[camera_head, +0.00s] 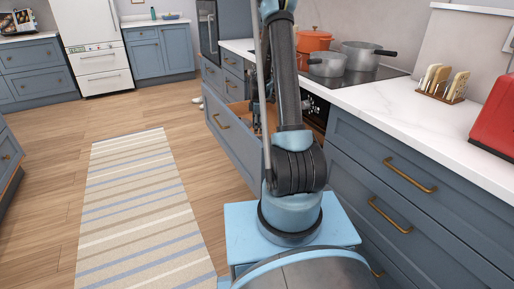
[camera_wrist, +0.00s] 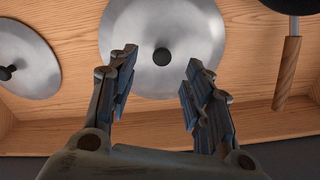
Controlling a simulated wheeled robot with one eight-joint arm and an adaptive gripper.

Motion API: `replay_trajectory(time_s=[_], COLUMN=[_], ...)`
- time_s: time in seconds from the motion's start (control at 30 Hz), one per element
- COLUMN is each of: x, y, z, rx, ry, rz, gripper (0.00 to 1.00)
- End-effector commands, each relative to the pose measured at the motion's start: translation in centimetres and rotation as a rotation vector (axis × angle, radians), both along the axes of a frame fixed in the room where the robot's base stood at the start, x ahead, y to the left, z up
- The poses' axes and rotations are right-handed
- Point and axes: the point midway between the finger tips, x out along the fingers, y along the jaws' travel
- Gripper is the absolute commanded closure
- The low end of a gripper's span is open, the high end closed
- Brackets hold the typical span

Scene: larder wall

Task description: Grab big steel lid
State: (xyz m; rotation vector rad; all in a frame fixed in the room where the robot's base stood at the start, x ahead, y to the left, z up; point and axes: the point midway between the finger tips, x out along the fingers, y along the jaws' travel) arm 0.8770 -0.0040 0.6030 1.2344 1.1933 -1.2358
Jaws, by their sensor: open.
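In the wrist view the big steel lid (camera_wrist: 205,40) lies in a wooden drawer, round and shiny with a small black knob (camera_wrist: 162,57) at its middle. My gripper (camera_wrist: 160,62) is open above it, with one finger on each side of the knob in the picture. The fingers partly cover the lid, and I cannot tell how far above it they are. In the head view my arm reaches down to the open drawer (camera_head: 232,143) and hides most of what is inside.
A second steel lid (camera_wrist: 28,62) lies at the left in the drawer. A dark pan with a wooden handle (camera_wrist: 287,72) lies at the right. Pots, including an orange one (camera_head: 314,41), stand on the stove above. A striped rug (camera_head: 140,215) covers open floor at left.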

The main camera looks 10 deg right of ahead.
Motion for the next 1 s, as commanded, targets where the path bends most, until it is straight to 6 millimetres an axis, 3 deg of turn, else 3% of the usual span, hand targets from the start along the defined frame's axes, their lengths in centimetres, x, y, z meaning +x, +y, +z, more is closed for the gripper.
replay_trajectory(time_s=[0.33,0.7,1.0], x=[-0.1,-0.3,-0.3], y=[0.1,0.4,0.4], z=[-2.1,-6.2,-6.6], rx=[0.000,0.000,0.000], ry=[0.000,0.000,0.000], rz=[0.000,0.000,0.000], gripper=[0.54,0.54,0.54])
